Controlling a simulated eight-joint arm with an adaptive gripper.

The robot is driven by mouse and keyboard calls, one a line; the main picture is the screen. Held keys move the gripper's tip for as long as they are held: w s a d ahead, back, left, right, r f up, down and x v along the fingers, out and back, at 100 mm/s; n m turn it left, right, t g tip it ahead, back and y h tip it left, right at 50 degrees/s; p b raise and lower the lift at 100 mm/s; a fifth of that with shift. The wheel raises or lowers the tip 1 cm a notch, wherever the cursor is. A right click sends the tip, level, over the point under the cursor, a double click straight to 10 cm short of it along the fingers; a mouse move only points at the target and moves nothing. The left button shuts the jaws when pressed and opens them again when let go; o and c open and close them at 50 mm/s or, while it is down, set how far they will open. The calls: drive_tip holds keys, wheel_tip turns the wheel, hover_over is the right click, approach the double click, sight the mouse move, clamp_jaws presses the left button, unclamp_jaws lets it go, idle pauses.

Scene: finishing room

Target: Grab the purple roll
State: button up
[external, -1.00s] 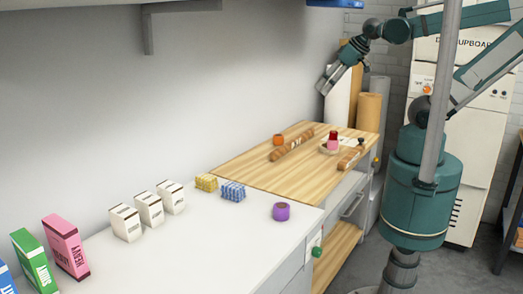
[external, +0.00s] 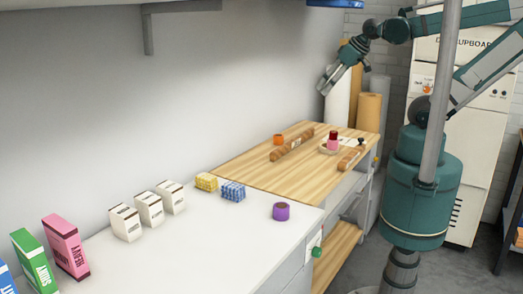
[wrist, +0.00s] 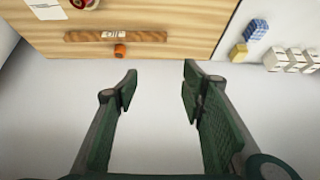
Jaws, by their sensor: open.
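The purple roll (external: 281,211) stands on the white counter near its front edge in the external view, close to the seam with the wooden worktop. My gripper (external: 324,87) is high above the back of the wooden worktop, far from the roll. It is open and empty in the wrist view (wrist: 160,76), with its two green fingers spread apart. The purple roll does not show in the wrist view.
The white counter around the roll is clear.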

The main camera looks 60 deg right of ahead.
drive_tip(key=o, duration=0.4)
drive_tip(key=shift+c, duration=0.2)
drive_tip(key=shift+a, duration=0.1)
drive_tip(key=w+a+f+m+g+y+b, duration=0.1)
drive_tip(key=w+a+f+m, duration=0.15)
drive_tip(key=a, duration=0.35)
drive_tip(key=w+a+f+m+g+b, duration=0.1)
drive_tip(key=w+a+f+m, duration=0.15)
drive_tip(key=a, duration=0.25)
drive_tip(key=m+g+h+b, duration=0.1)
drive_tip(key=m+g+b, duration=0.45)
drive_tip(key=m, duration=0.55)
hover_over(282, 206)
drive_tip(key=f, duration=2.3)
drive_tip(key=shift+w+d+f, duration=0.1)
drive_tip(key=shift+w+f, duration=0.15)
drive_tip(key=shift+f, duration=0.1)
drive_tip(key=shift+s+a+f, duration=0.2)
drive_tip(key=shift+a+f, duration=0.05)
